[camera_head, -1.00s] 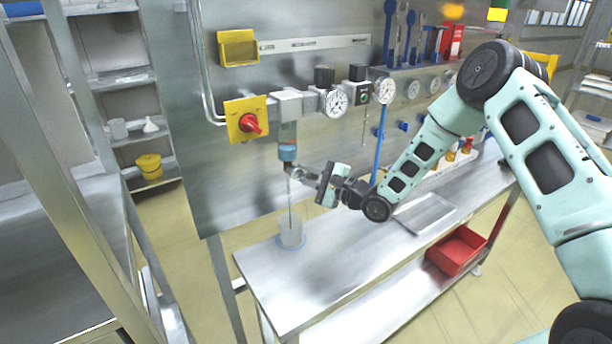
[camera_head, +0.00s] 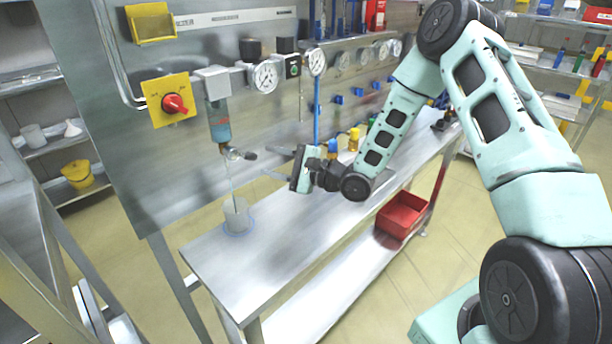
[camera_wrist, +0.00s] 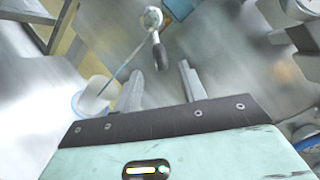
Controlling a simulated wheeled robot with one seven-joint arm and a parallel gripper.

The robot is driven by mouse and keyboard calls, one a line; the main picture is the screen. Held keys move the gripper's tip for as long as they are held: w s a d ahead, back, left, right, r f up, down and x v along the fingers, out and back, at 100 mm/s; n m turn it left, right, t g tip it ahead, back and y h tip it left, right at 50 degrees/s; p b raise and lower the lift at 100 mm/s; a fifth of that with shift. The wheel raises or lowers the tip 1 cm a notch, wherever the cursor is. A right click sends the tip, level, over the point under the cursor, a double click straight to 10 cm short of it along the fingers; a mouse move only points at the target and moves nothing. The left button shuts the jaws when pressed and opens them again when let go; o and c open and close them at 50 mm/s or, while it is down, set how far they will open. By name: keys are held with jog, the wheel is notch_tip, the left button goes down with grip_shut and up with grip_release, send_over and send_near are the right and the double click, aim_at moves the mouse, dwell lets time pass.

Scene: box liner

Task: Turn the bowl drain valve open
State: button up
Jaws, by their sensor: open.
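The clear bowl (camera_head: 219,122) with bluish liquid hangs under a grey block on the wall panel. Its drain valve (camera_head: 230,152) sits just below, with a dark handle (camera_head: 250,156) pointing right. A thin pale line, stream or tube, runs from the valve to a clear cup (camera_head: 238,214) on the bench. My gripper (camera_head: 270,163) is open and empty, just right of the handle and apart from it. In the wrist view the valve (camera_wrist: 153,18) is at the top, and the dark handle (camera_wrist: 161,56) points toward the gap between my fingers (camera_wrist: 160,68).
A yellow plate with a red knob (camera_head: 175,104) is left of the bowl. Gauges (camera_head: 264,76) line the panel to the right. The steel bench (camera_head: 270,250) is clear in front of the cup. A red bin (camera_head: 402,214) sits on the lower shelf.

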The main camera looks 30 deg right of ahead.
jog(key=b+v, duration=0.2)
jog(key=v, duration=0.7)
